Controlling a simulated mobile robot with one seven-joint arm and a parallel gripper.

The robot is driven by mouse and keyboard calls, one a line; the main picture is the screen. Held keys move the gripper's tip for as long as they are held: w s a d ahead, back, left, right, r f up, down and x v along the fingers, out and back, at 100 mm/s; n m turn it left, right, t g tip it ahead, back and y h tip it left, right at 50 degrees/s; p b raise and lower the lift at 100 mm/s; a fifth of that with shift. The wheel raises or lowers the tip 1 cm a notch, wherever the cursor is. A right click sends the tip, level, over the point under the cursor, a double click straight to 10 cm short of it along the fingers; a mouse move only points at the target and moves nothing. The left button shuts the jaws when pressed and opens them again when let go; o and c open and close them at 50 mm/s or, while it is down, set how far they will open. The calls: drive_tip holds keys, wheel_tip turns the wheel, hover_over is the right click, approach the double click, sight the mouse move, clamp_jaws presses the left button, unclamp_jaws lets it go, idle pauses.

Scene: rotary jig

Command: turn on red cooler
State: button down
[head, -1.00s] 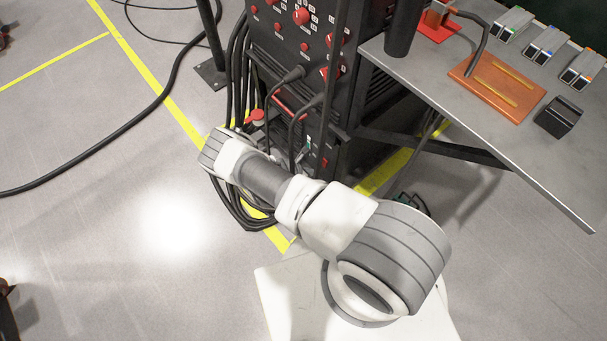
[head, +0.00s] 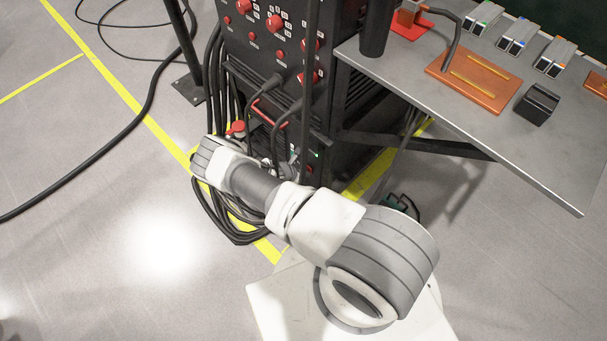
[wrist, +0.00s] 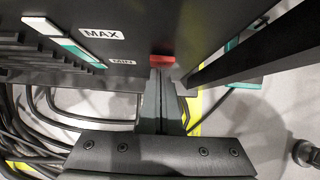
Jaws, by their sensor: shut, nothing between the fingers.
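In the wrist view, a small red switch (wrist: 162,60) sits on the dark front of the cooler unit (wrist: 150,25), beside the printed MAX and MIN labels (wrist: 122,62). My gripper (wrist: 162,72) is shut and empty, its fingertips at the red switch. I cannot tell whether they touch it. In the head view, a small red part (head: 308,169) shows low on the dark cabinet (head: 262,70), probably the same switch. My arm hides part of the cabinet's lower front, and my fingers are not clear there.
Thick black cables (head: 216,110) hang at the cabinet's left. A grey table (head: 480,135) with an orange plate (head: 474,78) and small devices stands at the right. In the wrist view, a dark bar (wrist: 255,45) runs close to the right of my gripper. Open floor lies at the left.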

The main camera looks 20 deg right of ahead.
drive_tip(key=shift+r, duration=0.15)
drive_tip(key=shift+r+p, duration=0.65)
drive_tip(key=shift+r, duration=0.05)
drive_tip(key=s+a+r+p, duration=0.1)
drive_tip(key=s+a+r, duration=0.1)
drive_tip(key=a, duration=0.3)
drive_tip(key=s+a+r+p, duration=0.1)
drive_tip(key=s+a+r, duration=0.1)
drive_tip(key=a, duration=0.4)
drive_tip(key=shift+s+r, duration=0.3)
drive_tip(key=shift+r, duration=0.5)
